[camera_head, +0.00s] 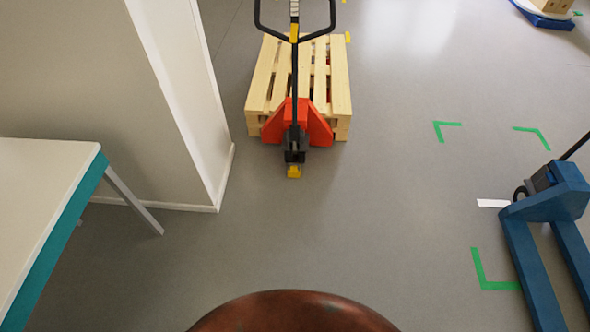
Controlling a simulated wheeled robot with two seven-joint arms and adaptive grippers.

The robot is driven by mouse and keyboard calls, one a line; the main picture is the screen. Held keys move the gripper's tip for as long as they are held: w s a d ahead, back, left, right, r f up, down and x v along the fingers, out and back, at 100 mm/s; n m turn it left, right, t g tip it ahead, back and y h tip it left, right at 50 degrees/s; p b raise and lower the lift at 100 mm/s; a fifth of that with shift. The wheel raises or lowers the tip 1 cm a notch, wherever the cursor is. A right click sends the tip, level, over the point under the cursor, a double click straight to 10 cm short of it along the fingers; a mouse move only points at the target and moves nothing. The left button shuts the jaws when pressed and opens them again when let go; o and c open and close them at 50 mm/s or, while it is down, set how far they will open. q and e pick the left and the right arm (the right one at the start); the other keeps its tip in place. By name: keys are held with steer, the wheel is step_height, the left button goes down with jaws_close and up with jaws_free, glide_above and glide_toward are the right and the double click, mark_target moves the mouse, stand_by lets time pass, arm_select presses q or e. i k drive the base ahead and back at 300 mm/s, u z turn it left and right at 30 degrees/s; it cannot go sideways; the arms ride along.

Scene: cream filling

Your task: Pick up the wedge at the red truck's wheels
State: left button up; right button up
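The red pallet truck (318,131) stands ahead of me, upper middle of the head view, with its forks in a wooden pallet (339,85). Its black handle (295,70) points up toward the top edge. A small yellow wedge (294,171) lies on the floor at the near side of the truck's dark wheels (295,145). It seems to touch the wheels or sit just in front of them. Neither of my grippers shows in this view.
A blue pallet truck (546,205) stands at the right by green floor marks (483,275). A white wall corner (195,120) and a white table with a teal edge (55,240) are on the left. A brown rounded surface (295,315) shows at the bottom. The floor between is clear.

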mark_target(294, 168)
steer(key=z, duration=0.05)
steer(key=i, duration=0.65)
steer(key=u, duration=0.5)
steer(key=i, duration=1.7)
steer(key=u, duration=0.65)
